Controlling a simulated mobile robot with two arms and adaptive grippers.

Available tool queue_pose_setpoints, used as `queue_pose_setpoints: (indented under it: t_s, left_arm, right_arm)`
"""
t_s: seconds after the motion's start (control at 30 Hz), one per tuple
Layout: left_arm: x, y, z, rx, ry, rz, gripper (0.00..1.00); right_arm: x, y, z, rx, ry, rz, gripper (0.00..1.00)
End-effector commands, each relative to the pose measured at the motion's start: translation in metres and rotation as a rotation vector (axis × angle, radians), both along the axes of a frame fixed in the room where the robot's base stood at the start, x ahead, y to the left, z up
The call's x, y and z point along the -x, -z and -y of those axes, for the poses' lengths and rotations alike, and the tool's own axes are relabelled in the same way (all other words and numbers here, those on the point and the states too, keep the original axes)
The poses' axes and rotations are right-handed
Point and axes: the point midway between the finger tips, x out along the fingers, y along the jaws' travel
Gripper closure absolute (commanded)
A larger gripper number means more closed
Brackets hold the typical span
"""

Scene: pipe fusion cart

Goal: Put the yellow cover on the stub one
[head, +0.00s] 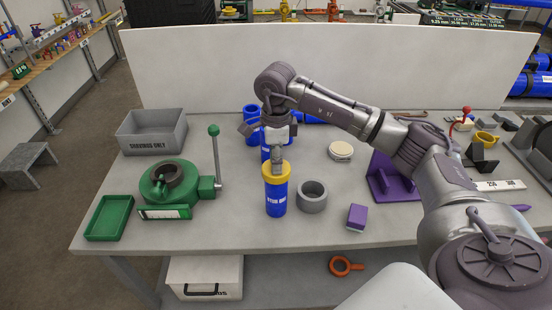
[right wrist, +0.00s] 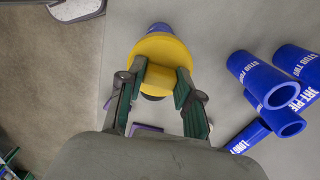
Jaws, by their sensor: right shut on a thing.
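The blue tube labelled stub one (head: 276,199) stands upright on the table in the head view. The yellow cover (head: 277,177) is at its top end, roughly level; I cannot tell whether it is fully seated. In the right wrist view, the yellow cover (right wrist: 160,46) hides most of the blue tube (right wrist: 160,27) beyond it. My right gripper (head: 277,158) is above the cover, shut on its raised yellow knob. In the right wrist view, the fingers of my right gripper (right wrist: 161,86) are on both sides of that knob. My left gripper is not in view.
A grey ring (head: 312,196) stands close right of the tube, with a purple block (head: 357,217) beyond. A green clamp device (head: 170,187) with an upright lever is to the left. Other blue tubes (right wrist: 258,78) are behind. Table space in front is clear.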

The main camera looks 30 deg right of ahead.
Motion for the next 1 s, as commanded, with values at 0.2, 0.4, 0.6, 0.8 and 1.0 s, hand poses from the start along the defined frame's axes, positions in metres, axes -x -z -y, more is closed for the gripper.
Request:
queue_pose_setpoints:
  t_s: [0.2,0.4,0.6,0.8,1.0]
  left_arm:
    - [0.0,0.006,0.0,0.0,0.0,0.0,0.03]
    - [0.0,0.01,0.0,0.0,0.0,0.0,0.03]
    - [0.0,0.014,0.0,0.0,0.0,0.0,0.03]
    - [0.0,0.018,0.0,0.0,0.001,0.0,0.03]
    - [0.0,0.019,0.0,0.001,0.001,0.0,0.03]
  right_arm:
    - [0.0,0.007,0.0,0.0,0.001,0.0,0.98]
    - [0.0,0.012,0.0,0.0,0.001,0.0,0.98]
    - [0.0,0.017,0.0,0.0,0.001,0.0,0.98]
    - [0.0,0.022,0.0,0.0,0.001,0.0,0.98]
    - [0.0,0.023,0.0,0.0,0.001,0.0,0.53]
